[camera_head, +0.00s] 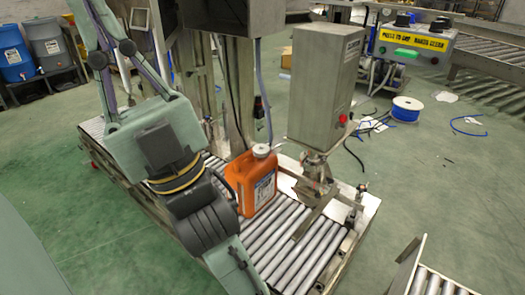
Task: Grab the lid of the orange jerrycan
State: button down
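The orange jerrycan (240,178) stands upright on the roller conveyor in the middle of the camera_head view. It has a pale label on its right-hand face. Its pale grey lid (261,150) sits on top at the right and is in plain sight. My arm crosses in front on the left and hides the jerrycan's lower left side. I cannot make out my gripper's fingers in this view.
A grey metal box (322,82) on a stand rises just right of the jerrycan. Metal posts stand behind it. The conveyor rollers (285,235) in front are bare. A control box with a green button (405,53) and a blue cable reel (405,108) are farther back right.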

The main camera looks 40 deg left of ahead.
aim_at(259, 150)
jog(key=j+z, duration=0.1)
jog(key=j, duration=0.6)
jog(key=k+j+z, duration=0.1)
jog(key=j, duration=0.6)
jog(key=k+j+z, duration=0.1)
jog(key=j, duration=0.6)
jog(key=k+j+z, duration=0.1)
jog(key=j, duration=0.6)
jog(key=k+j+z, duration=0.1)
jog(key=j, duration=0.6)
jog(key=k+j+z, duration=0.1)
jog(key=j, duration=0.6)
jog(key=k+j+z, duration=0.1)
jog(key=k+j, duration=0.2)
jog(key=j, duration=0.35)
jog(key=k+j+z, duration=0.1)
jog(key=j, duration=0.55)
jog(key=i+j, duration=0.1)
jog(key=i, duration=0.3)
jog(key=i+j, duration=0.1)
jog(key=i, duration=0.35)
